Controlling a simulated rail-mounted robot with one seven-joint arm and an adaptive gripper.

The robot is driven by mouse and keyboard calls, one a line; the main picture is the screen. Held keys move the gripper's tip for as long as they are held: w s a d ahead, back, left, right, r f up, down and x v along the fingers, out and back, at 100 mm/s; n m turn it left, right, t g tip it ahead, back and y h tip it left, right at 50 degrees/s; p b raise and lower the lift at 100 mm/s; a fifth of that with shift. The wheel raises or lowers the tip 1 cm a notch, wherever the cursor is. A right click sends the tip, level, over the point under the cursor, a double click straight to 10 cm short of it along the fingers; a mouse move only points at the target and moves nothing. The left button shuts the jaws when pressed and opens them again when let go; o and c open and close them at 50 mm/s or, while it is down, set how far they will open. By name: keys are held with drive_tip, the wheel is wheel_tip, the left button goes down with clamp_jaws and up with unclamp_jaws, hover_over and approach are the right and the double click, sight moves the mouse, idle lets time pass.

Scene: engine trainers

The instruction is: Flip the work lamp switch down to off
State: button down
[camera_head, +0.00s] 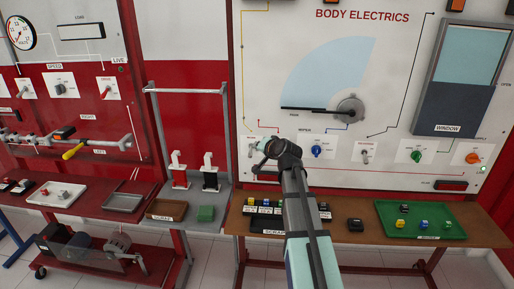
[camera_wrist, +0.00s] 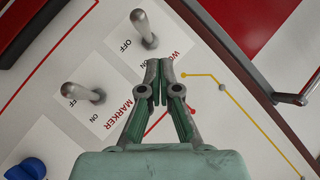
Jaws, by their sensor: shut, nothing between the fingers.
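The work lamp switch (camera_wrist: 146,30) is a grey metal toggle on a white plate at the top of the wrist view. Its label is partly hidden by my fingers, with OFF showing left of the lever. The lever's tip points toward the picture's top, away from my fingers and seemingly to the OFF side, though perspective leaves doubt. My gripper (camera_wrist: 157,68) is shut and empty, its fingertips over the plate just below the lever, with a visible gap in the picture.
The similar MARKER toggle (camera_wrist: 84,93) stands left of my fingers in the wrist view, with a blue knob (camera_wrist: 27,169) beyond it. A metal rail (camera_wrist: 240,60) runs past the panel edge on the right. A brown table (camera_head: 345,245) with small parts lies below the panel.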

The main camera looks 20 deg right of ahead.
drive_tip(key=f+b+v, duration=0.1)
drive_tip(key=v, duration=1)
drive_tip(key=shift+s+d+f+b, duration=0.3)
drive_tip(key=shift+s+d, duration=0.05)
drive_tip(key=shift+s, duration=0.3)
